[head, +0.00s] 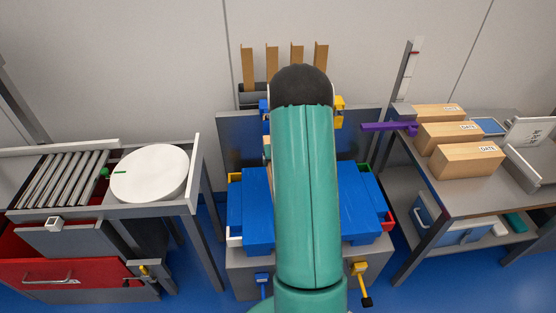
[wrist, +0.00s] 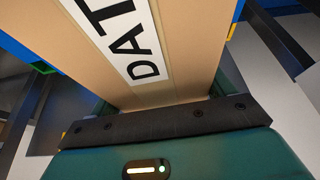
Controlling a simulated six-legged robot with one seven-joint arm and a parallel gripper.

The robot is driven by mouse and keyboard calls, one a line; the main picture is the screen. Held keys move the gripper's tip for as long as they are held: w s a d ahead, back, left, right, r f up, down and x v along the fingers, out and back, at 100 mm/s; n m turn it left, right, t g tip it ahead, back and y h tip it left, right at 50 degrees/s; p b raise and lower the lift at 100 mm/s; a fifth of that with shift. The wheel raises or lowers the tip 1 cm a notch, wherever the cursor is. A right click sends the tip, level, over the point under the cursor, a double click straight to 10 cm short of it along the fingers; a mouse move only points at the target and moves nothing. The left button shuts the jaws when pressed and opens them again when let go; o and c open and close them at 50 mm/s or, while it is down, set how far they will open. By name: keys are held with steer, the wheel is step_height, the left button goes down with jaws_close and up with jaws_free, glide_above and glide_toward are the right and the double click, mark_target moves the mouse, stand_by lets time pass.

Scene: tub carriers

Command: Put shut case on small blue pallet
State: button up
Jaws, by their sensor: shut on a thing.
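My gripper (wrist: 155,65) is shut on a tan cardboard case (wrist: 112,78) with a white label reading "DAT" in the wrist view. The case fills the space in front of my dark palm bar; its far end is out of frame. In the head view my teal arm hides the gripper and most of what it holds; a small tan patch (head: 266,147) shows at the arm's left edge. Blue slatted boards (head: 258,208), seemingly the blue pallet, lie on a grey stand under my arm. The arm covers their middle. I cannot tell whether the case touches them.
Three similar cases (head: 472,158) sit on the right table, beside a purple bar (head: 385,127). A white round disc (head: 150,173) and rollers (head: 62,180) are on the left bench. Coloured bins (head: 371,190) flank the blue boards. Tan upright slats (head: 272,62) stand behind.

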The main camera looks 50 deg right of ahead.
steer(key=shift+w+a+f, duration=0.1)
steer(key=shift+w+f, duration=0.2)
steer(key=shift+f, duration=0.05)
steer(key=shift+s+f, duration=0.15)
steer(key=shift+f, duration=0.1)
step_height(320, 180, down, 11)
steer(key=shift+f, duration=0.15)
steer(key=shift+f, duration=0.6)
stand_by(0.8)
steer(key=o, duration=1.9)
steer(key=shift+o, duration=0.2)
steer(key=shift+f, duration=0.1)
steer(key=v, duration=1.4)
